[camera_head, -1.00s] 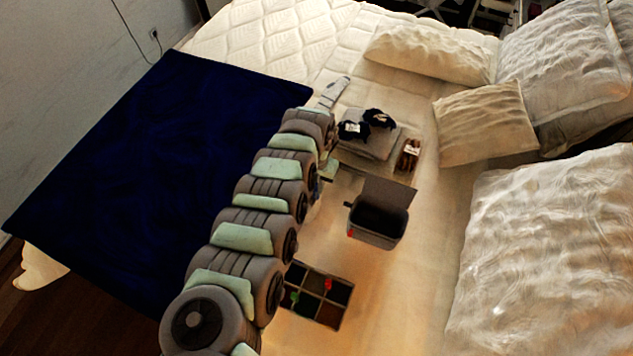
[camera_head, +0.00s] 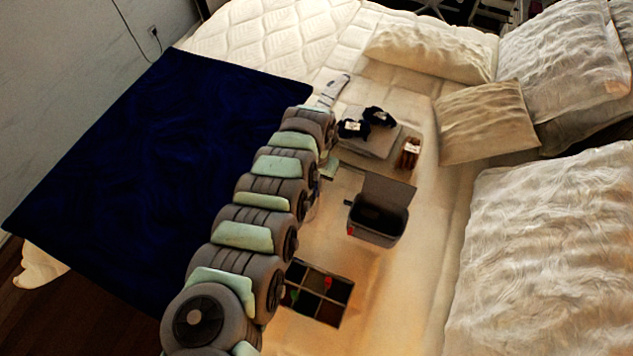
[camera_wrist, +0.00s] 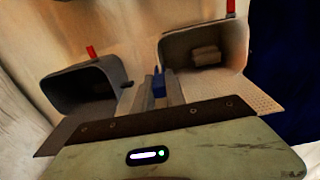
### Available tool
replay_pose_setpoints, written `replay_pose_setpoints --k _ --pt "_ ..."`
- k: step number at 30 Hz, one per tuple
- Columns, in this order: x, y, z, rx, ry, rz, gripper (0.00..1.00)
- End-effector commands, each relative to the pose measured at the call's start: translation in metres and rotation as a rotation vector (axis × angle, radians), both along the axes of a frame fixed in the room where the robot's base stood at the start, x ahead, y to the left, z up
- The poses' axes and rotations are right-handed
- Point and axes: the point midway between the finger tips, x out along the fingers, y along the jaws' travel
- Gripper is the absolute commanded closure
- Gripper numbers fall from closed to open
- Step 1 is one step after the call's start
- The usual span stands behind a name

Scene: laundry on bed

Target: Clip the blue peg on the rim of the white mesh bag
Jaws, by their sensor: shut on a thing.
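In the wrist view my gripper (camera_wrist: 160,84) is shut on the blue peg (camera_wrist: 158,86), which stands upright between its two grey fingers. A pale container with a perforated side, which looks like the white mesh bag (camera_wrist: 262,93), is to the right of the fingers. It holds a light folded item, and a red peg (camera_wrist: 231,8) shows at its far rim. The blue peg appears apart from the bag's rim; the exact gap cannot be told. In the head view my arm hides the bag and the peg.
A grey lidded bin (camera_head: 375,232) with a red peg stands right of my arm, also in the wrist view (camera_wrist: 80,95). A divided tray (camera_head: 333,317) holds pegs. A folded grey cloth (camera_head: 365,147) carries dark items. A dark blue blanket (camera_head: 150,180) covers the left side.

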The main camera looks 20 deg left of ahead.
Motion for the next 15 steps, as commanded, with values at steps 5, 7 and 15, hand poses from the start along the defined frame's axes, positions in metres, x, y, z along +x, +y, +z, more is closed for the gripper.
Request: replay_pose_setpoints --k 5,7,15 --pt "0.000 -0.001 -0.005 0.000 0.000 -0.001 1.00" --pt "0.000 -0.001 -0.007 0.000 0.000 -0.001 1.00" --pt "0.000 0.000 -0.014 0.000 0.000 -0.001 1.00"
